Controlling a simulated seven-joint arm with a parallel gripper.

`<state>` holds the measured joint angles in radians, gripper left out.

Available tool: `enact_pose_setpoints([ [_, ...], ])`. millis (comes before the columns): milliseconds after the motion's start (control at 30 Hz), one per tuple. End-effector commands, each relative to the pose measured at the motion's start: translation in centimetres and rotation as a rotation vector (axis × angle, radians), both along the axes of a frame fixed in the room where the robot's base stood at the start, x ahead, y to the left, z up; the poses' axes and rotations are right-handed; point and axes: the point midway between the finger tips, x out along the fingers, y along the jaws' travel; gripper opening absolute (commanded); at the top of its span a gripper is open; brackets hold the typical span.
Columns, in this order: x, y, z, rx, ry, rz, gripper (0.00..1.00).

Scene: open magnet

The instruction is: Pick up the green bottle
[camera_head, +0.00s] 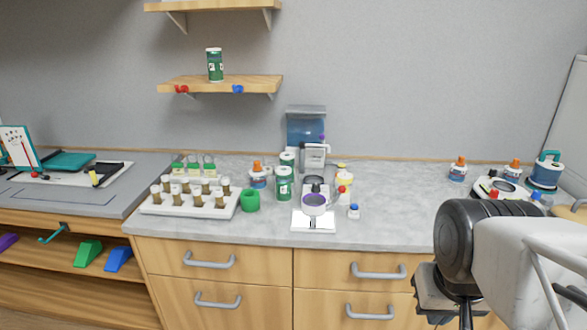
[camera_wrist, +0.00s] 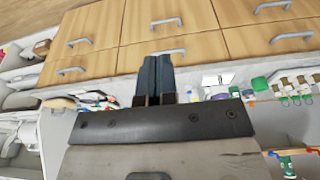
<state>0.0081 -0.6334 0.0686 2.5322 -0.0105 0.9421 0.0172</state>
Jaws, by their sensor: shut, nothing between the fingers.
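I cannot tell which one is the green bottle. My gripper (camera_wrist: 164,60) is shut and empty, its two dark fingers together in the wrist view.
The white rack (camera_head: 160,211) holds several brown-filled vials. The counter right of the scale (camera_head: 400,205) is mostly clear. Drawer handles (camera_head: 378,271) stick out in front.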

Motion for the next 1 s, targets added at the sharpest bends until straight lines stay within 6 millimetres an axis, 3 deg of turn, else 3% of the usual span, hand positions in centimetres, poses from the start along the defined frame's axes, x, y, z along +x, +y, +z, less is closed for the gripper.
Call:
enact_pose_setpoints([
  [233,0.0,0.0,0.0,0.0,0.0,0.0,0.02],
  [800,0.0,0.0,0.0,0.0,0.0,0.0,0.89],
  [1000,0.0,0.0,0.0,0.0,0.0,0.0,0.9],
])
